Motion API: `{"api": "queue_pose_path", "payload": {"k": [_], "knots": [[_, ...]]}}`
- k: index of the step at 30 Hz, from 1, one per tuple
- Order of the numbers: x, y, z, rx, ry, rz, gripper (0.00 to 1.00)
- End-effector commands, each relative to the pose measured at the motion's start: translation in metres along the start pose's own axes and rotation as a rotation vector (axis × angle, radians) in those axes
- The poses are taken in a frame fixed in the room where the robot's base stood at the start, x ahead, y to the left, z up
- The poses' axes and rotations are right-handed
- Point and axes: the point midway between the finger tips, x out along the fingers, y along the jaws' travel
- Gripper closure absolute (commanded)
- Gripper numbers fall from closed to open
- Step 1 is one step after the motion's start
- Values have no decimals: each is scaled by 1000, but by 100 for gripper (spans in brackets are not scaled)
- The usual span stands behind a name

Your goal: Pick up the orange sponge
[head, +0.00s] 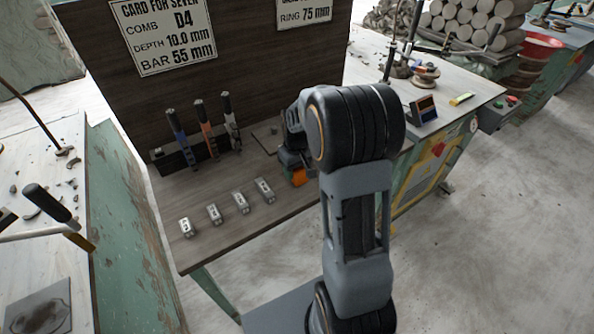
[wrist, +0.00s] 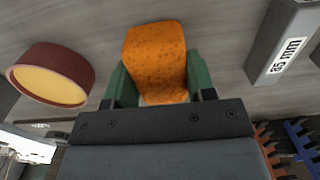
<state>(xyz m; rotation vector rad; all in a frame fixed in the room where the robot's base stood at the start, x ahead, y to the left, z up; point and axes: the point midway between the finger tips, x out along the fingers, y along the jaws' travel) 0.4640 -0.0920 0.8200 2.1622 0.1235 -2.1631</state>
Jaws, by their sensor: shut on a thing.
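The orange sponge (wrist: 155,55) is between the two green fingers of my gripper (wrist: 157,85) in the wrist view. The fingers press on it from both sides, and its far end sticks out past the fingertips. In the head view a small part of the orange sponge (head: 299,177) shows beside my gripper (head: 290,163), near the front edge of the brown bench. My arm hides much of that spot. I cannot tell whether the sponge touches the bench top.
A round reddish-brown piece with a yellow face (wrist: 50,80) lies left of the sponge. A grey block marked in mm (wrist: 283,42) is at the right. Several small metal blocks (head: 241,203) line the bench front. A rack of upright tools (head: 176,160) stands behind them.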

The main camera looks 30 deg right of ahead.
Motion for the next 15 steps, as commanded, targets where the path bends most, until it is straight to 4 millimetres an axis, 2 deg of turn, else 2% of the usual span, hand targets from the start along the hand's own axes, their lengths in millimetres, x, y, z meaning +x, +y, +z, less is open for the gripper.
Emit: {"api": "queue_pose_path", "payload": {"k": [7,15], "knots": [[-32,0,0,0,4,1,72],[-87,-34,34,-4,7,2,72]]}}
